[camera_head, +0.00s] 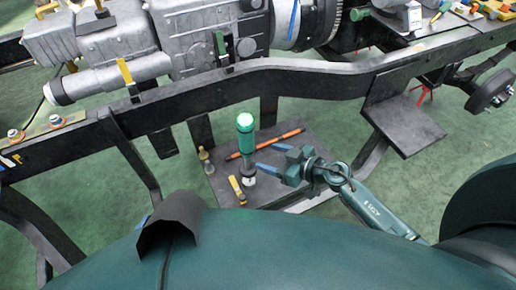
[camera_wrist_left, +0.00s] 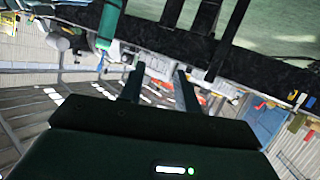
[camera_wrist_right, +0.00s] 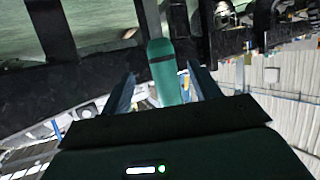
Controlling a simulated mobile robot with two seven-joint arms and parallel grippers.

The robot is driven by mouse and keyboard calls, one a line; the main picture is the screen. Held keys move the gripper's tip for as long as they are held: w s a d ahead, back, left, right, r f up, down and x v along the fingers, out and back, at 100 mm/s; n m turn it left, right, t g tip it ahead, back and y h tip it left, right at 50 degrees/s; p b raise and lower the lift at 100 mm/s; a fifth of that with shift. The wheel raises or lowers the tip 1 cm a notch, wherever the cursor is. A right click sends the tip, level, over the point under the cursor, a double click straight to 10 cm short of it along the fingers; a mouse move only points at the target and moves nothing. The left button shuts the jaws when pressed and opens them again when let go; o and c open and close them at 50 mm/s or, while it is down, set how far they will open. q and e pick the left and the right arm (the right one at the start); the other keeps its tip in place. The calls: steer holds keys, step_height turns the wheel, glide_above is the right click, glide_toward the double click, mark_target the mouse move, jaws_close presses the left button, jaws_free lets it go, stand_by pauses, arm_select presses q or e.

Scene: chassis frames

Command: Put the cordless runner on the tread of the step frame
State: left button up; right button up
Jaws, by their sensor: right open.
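The cordless runner (camera_head: 245,136), a green and dark cylindrical tool with a pale green top, stands upright over a dark board (camera_head: 217,185) below the chassis rail. My right gripper (camera_head: 267,158) is open just right of it, its blue fingers pointing toward its body. In the right wrist view the green body (camera_wrist_right: 163,72) appears between the two fingers; I see no grip on it. A flat dark plate (camera_head: 405,122) hangs on a bracket right of the board and looks like the step frame's tread; it is bare. My left gripper (camera_wrist_left: 159,72) is open and empty.
An orange rod (camera_head: 266,144), a yellow-handled tool (camera_head: 237,189) and small brass pieces (camera_head: 206,160) lie near the runner. The dark chassis rail (camera_head: 220,92) crosses behind, with a grey gearbox (camera_head: 190,40) above. Green floor (camera_head: 335,120) shows between board and plate.

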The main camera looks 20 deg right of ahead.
steer(key=s+r+m+t+h, duration=0.2)
steer(key=s+r+m+t, duration=0.25)
steer(key=s+r, duration=0.35)
arm_select(q)
steer(key=shift+w+d+f+p, duration=0.15)
steer(key=shift+w+d+p, duration=0.1)
steer(key=shift+p, duration=0.1)
arm_select(e)
steer(key=s+a+r+m+g+h, duration=0.1)
steer(key=s+a+g+h, duration=0.1)
steer(key=s, duration=0.5)
steer(key=shift+s+a+r+m, duration=0.2)
steer(key=shift+s+a+m, duration=0.05)
steer(key=shift+s+m, duration=0.1)
